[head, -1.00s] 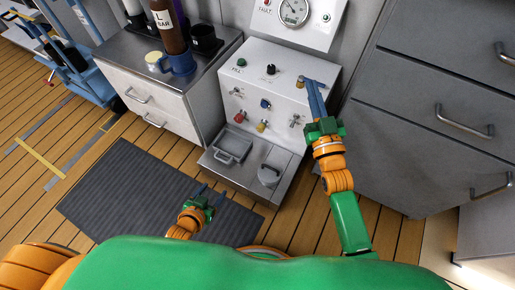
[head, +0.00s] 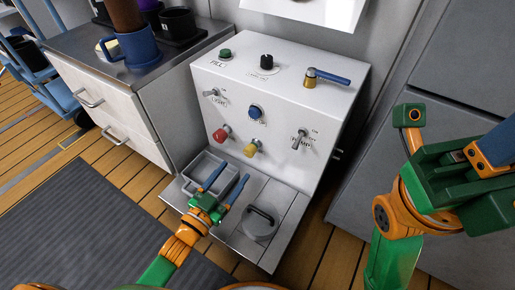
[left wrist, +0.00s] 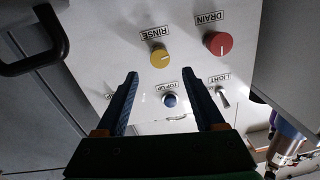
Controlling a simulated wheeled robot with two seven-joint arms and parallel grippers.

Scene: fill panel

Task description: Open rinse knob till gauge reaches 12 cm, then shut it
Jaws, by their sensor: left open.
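The yellow rinse knob (head: 252,147) is on the front of the white panel box (head: 215,75), right of the red drain knob (head: 222,133). In the left wrist view the rinse knob (left wrist: 160,57) shows beyond the fingers under its RINSE label, with a pale mark on its face. My left gripper (head: 226,181) is open and empty, below and in front of the knob, apart from it. My right gripper (head: 497,147) is large at the right edge, away from the panel; its fingertips are cut off. The gauge is out of view; only its housing's lower edge (head: 305,12) shows.
A blue top-up button (head: 256,112), light toggle (head: 211,93) and pump toggle (head: 299,140) surround the rinse knob. A blue-handled lever (head: 328,76) is on top. Below sit a basin (head: 208,172) and a grey lid (head: 258,222). Drawers (head: 460,60) stand right.

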